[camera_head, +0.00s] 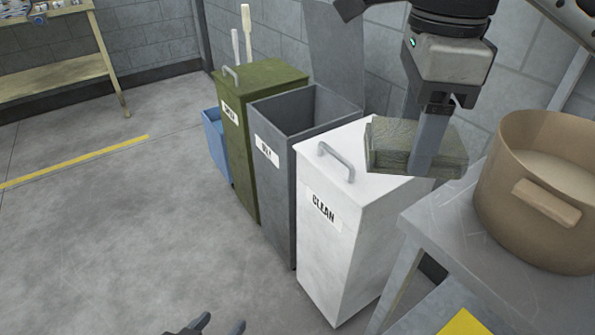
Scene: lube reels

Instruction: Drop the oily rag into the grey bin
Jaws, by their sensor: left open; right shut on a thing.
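The oily rag (395,147) is a folded, grey-green stained cloth. My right gripper (430,140) is shut on it and holds it in the air, in front of the white bin's right part in the picture. The grey bin (276,190) stands left of the white bin, with an open top and a small label that seems to read OILY. Its floor is hidden. My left gripper (208,325) shows only as dark fingertips at the bottom edge, open and empty, over the floor.
The white bin (335,262) marked CLEAN has a closed lid with a handle. A green lidded bin (240,150) and a blue container (214,138) stand left of the grey bin. A brown pot (540,220) sits on a grey table (440,225) at right.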

